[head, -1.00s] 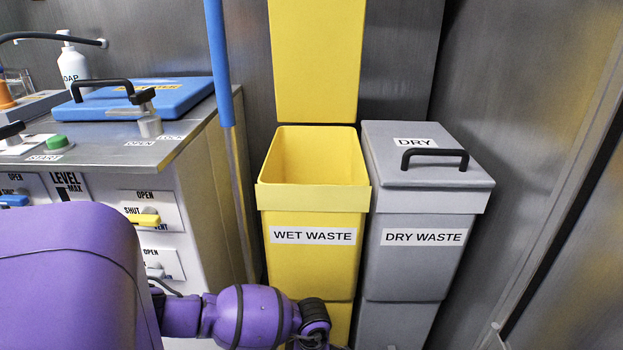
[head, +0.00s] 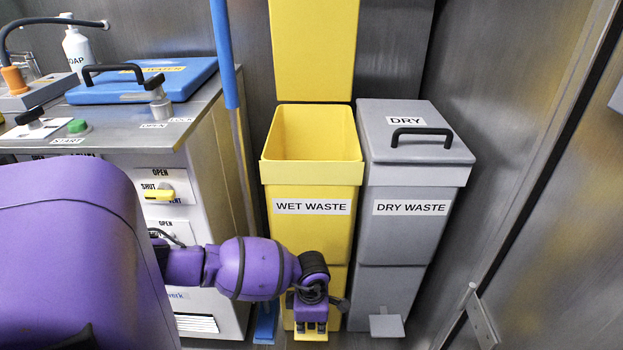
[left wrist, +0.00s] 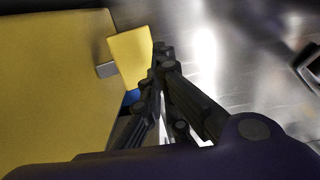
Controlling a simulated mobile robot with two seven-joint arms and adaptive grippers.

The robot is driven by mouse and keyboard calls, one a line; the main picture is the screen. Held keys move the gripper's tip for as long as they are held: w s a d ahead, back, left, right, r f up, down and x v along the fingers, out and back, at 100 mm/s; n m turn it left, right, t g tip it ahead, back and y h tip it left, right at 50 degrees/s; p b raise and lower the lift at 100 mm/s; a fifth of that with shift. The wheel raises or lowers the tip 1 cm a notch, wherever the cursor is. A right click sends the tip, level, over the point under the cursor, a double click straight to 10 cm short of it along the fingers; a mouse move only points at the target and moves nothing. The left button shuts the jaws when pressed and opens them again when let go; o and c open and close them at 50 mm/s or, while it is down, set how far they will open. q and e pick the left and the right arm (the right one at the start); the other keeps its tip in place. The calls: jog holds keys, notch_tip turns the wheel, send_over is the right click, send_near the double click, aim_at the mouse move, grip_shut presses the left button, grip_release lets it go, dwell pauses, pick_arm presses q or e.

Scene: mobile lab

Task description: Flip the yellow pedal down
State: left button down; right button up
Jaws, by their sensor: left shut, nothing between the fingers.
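The yellow pedal (head: 311,337) sticks out low at the front of the yellow wet waste bin (head: 312,235). In the head view my left gripper (head: 311,327) points down over it and hides most of it. In the left wrist view the pedal (left wrist: 131,55) is a flat yellow plate with a grey piece beside it. The closed, empty fingertips (left wrist: 158,52) of my left gripper are right at its edge; I cannot tell whether they touch. The bin's yellow lid (head: 314,50) stands upright and open behind it. My right gripper is not in view.
The grey dry waste bin (head: 412,235) stands close on the right, its lid closed and its grey pedal (head: 387,325) low in front. A blue-handled pole (head: 224,55) and a counter (head: 110,125) are on the left. A metal wall closes off the right.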

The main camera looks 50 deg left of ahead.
pick_arm(q)
notch_tip(320, 180, up, 8)
jog(key=s+d+p, duration=0.1)
jog(key=d+p, duration=0.1)
jog(key=p, duration=0.1)
jog(key=shift+s, duration=0.35)
jog(key=shift+f, duration=0.1)
